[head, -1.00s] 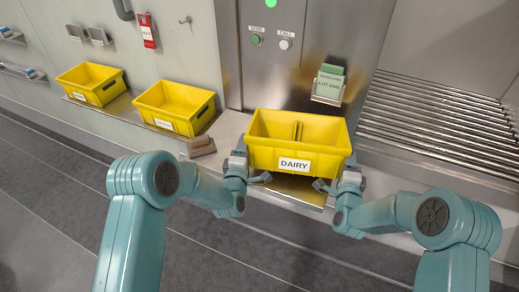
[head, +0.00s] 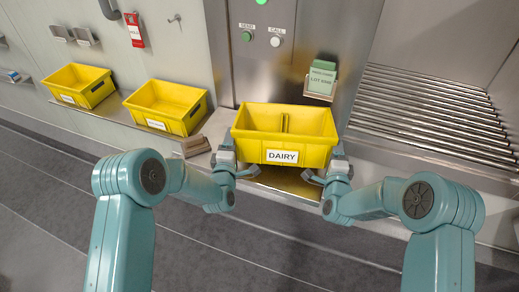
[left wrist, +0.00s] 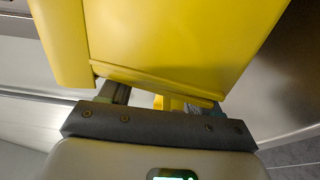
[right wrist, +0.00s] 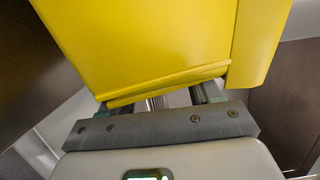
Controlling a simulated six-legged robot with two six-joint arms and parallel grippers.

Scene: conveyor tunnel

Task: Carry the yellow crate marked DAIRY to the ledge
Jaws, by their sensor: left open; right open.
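The yellow DAIRY crate (head: 318,153) is upright in the middle of the head view, its white label facing me. It is empty apart from a divider inside. My left gripper (head: 240,172) is at its lower left side and my right gripper (head: 322,176) at its lower right side. Both are open, with fingers at the crate's lower edge. The crate wall fills much of the left wrist view (left wrist: 160,35) and right wrist view (right wrist: 150,45). A metal ledge (head: 285,183) shows below the crate; I cannot tell whether they touch.
Two other yellow crates, one at far left (head: 78,87) and one nearer (head: 150,118), stand on a shelf at left. A roller conveyor (head: 430,110) is at right. SEND and CALL buttons (head: 247,36) are on the panel behind.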

